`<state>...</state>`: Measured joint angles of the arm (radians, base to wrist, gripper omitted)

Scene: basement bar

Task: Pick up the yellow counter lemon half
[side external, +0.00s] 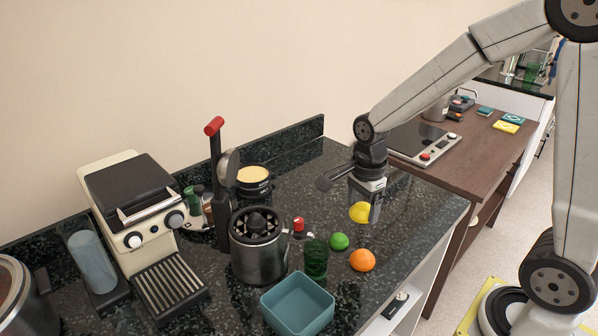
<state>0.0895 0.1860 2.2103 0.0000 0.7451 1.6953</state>
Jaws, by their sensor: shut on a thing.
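The yellow lemon half (359,213) is at the right part of the dark speckled counter (418,217), below and between the fingers of my gripper (370,212). My gripper points down and is shut on the lemon half. A finger covers the lemon's right side. Whether the lemon half touches the counter or is slightly above it, I cannot tell.
A green lime (339,241) and an orange (362,260) lie close in front of my gripper. A green glass (316,258), a teal square bowl (297,304) and a metal juicer (257,250) stand to the left. Counter behind the gripper is clear.

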